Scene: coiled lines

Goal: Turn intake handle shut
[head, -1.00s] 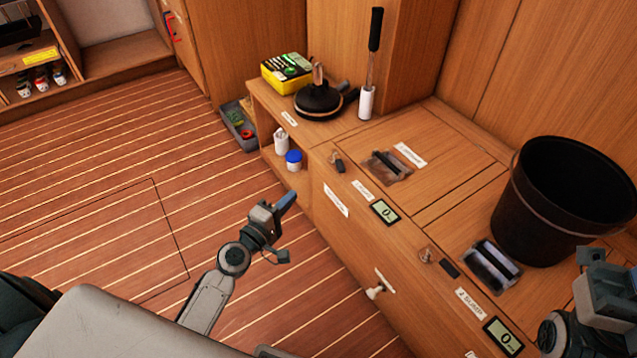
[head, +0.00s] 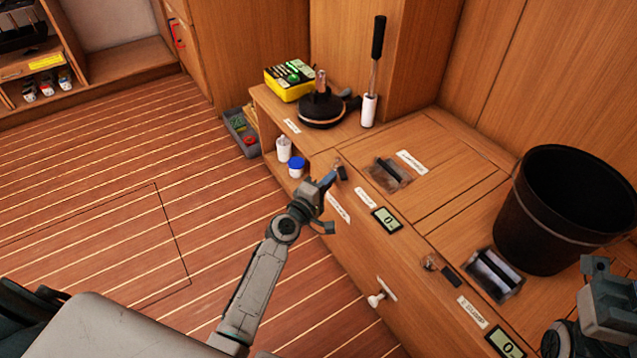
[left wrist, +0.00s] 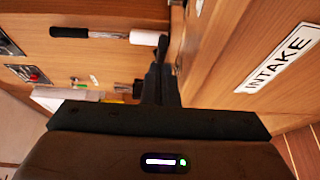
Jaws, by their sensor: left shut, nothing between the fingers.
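A label reading INTAKE (left wrist: 280,60) is on a wooden panel in the left wrist view. A pale label on the cabinet front (head: 338,207), too small to read, is partly behind my left gripper (head: 331,178). My left gripper is shut and empty, at the cabinet's upper front edge; its dark fingers also show in the left wrist view (left wrist: 160,82). A white T-shaped handle (head: 379,298) sits lower on the cabinet front, apart from the gripper. I cannot tell whether it is the intake handle. My right gripper (head: 608,285) is at the right edge, its fingers unclear.
A black bucket (head: 550,215) stands on the cabinet top. A black-handled rod with a white base (head: 373,75), a round black device (head: 322,108) and a yellow box (head: 289,80) stand at the back. Small bottles (head: 290,160) sit in an open compartment. The floor at left is clear.

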